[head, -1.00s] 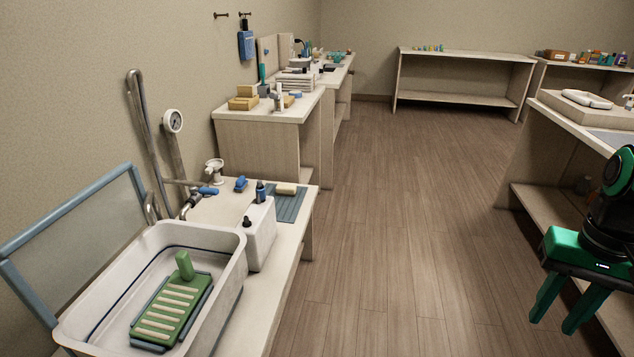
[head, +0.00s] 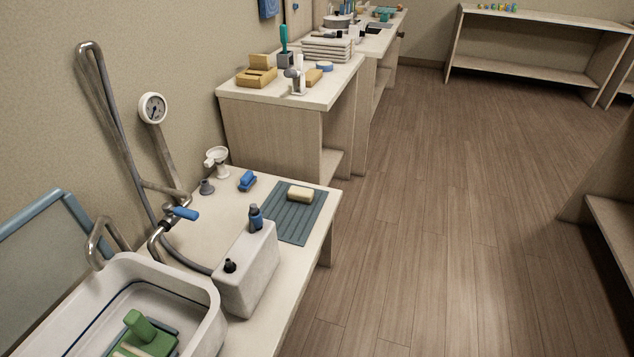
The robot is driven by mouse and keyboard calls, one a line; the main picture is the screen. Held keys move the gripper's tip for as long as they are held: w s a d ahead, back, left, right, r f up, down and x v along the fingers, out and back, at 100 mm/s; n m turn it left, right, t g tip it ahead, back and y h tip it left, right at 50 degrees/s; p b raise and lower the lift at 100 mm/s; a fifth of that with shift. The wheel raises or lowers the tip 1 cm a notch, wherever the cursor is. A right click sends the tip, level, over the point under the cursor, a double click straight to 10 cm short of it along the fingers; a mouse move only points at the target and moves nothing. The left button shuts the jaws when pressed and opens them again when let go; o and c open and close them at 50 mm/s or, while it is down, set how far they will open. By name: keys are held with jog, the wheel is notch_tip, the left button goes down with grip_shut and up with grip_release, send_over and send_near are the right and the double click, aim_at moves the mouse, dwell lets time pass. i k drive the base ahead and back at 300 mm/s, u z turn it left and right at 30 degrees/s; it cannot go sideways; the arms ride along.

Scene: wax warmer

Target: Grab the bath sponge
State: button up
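A small cream-yellow block (head: 300,195), which looks like a bath sponge, lies flat on a ribbed blue-grey mat (head: 292,226) at the far end of the near counter. Tan blocks (head: 257,77) on the farther counter also look somewhat sponge-like; I cannot tell for certain which is the bath sponge. My gripper is out of the head view now.
The near counter (head: 195,240) holds a white basin (head: 207,330) with a green object (head: 145,338), a white box (head: 247,270), a blue brush (head: 247,180) and a blue-handled tap (head: 182,213). Open wooden floor (head: 430,220) lies to the right.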

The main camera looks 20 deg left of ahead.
aim_at(302, 195)
jog(key=u, duration=0.25)
jog(key=i, duration=1.5)
jog(key=u, duration=0.35)
